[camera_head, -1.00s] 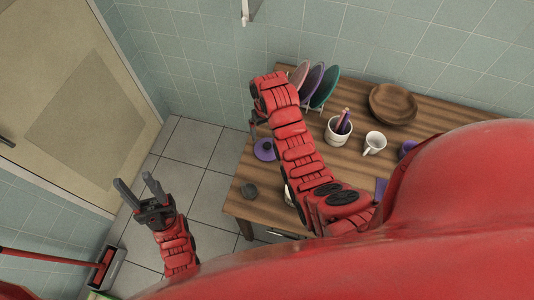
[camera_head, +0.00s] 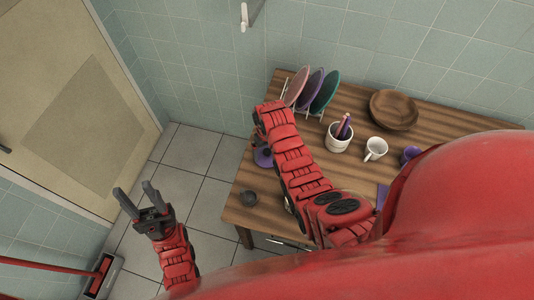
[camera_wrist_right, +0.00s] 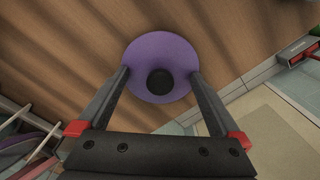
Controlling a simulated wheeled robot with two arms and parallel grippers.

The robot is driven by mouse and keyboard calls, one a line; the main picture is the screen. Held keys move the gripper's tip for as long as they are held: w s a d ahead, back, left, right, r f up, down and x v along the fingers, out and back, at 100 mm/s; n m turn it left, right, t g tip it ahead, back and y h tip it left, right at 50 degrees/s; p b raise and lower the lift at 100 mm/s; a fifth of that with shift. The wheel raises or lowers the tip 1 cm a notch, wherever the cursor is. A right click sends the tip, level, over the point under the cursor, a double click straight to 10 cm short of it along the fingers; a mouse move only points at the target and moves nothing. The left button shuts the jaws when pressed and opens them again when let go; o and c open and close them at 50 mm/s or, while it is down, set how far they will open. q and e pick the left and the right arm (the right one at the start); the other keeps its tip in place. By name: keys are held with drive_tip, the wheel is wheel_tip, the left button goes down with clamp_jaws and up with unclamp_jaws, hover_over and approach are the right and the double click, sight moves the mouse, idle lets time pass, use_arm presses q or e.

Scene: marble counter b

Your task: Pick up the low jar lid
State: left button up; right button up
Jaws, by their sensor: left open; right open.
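The low jar lid (camera_wrist_right: 160,52) is a purple disc with a dark round knob in its middle. In the right wrist view it lies on the wooden table, and the open fingers of my right gripper (camera_wrist_right: 160,85) reach to either side of it. I cannot tell whether they touch it. In the head view the lid (camera_head: 263,158) is partly hidden behind my right arm, near the table's left edge, and the right gripper is hidden there. My left gripper (camera_head: 137,202) is open and empty, over the floor left of the table.
A rack with several plates (camera_head: 313,90) stands behind my right arm. A pencil cup (camera_head: 338,137), a white mug (camera_head: 375,149) and a wooden bowl (camera_head: 393,109) stand on the wooden table (camera_head: 345,180).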

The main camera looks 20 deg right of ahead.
drive_tip(key=shift+c, duration=0.3)
drive_tip(key=shift+s, duration=0.15)
clamp_jaws()
idle(0.3)
